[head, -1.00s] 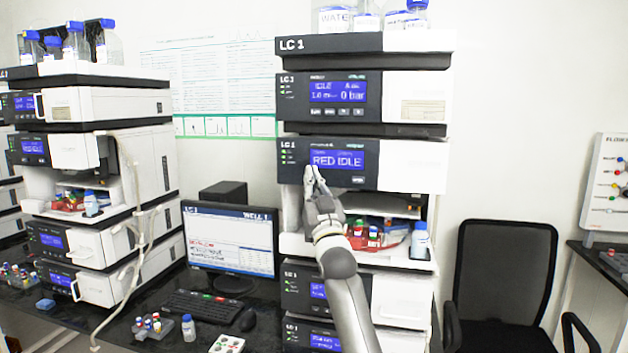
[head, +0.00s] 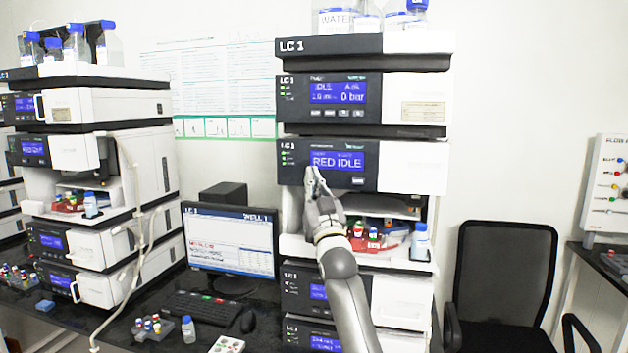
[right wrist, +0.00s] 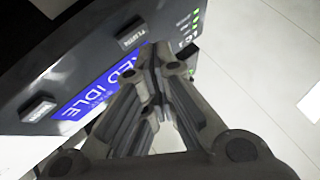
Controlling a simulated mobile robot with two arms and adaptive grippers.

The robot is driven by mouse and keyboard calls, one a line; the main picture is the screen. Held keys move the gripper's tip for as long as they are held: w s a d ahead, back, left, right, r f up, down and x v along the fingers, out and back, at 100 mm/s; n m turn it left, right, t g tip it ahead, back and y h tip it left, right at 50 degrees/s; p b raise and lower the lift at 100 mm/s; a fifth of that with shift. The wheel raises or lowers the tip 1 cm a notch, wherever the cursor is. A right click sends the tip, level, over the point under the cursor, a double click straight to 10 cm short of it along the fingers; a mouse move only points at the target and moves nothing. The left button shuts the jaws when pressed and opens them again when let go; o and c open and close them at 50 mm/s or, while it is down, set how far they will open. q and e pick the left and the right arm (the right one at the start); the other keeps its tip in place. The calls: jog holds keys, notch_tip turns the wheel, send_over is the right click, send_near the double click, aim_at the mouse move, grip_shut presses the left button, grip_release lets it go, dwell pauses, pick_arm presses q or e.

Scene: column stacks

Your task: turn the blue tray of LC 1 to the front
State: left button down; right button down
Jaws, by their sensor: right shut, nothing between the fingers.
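The LC 1 stack (head: 365,44) stands in the middle of the head view. Its autosampler panel (head: 328,161) has a blue screen reading "RED IDLE"; the screen also shows in the right wrist view (right wrist: 88,92). Below it is an open bay with a red tray (head: 392,246) of vials at its front. In the right wrist view the closed fingers (right wrist: 152,60) are close beside the panel. My left gripper is not in view.
A monitor (head: 229,237) and keyboard (head: 202,306) are on the bench to the left. A second stack (head: 88,103) stands farther left. A black chair (head: 505,285) is at the right.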

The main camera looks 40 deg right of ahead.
jog(key=shift+d, duration=0.1)
dwell(0.4)
jog(key=shift+w+d, duration=0.25)
jog(key=shift+w+d, duration=0.3)
dwell(0.8)
dwell(0.3)
jog(key=shift+s+a, duration=0.6)
jog(key=shift+a, duration=0.05)
jog(key=shift+s+a+p, duration=0.5)
jog(key=shift+s+a, duration=1.1)
jog(key=shift+a, duration=0.25)
dwell(3.3)
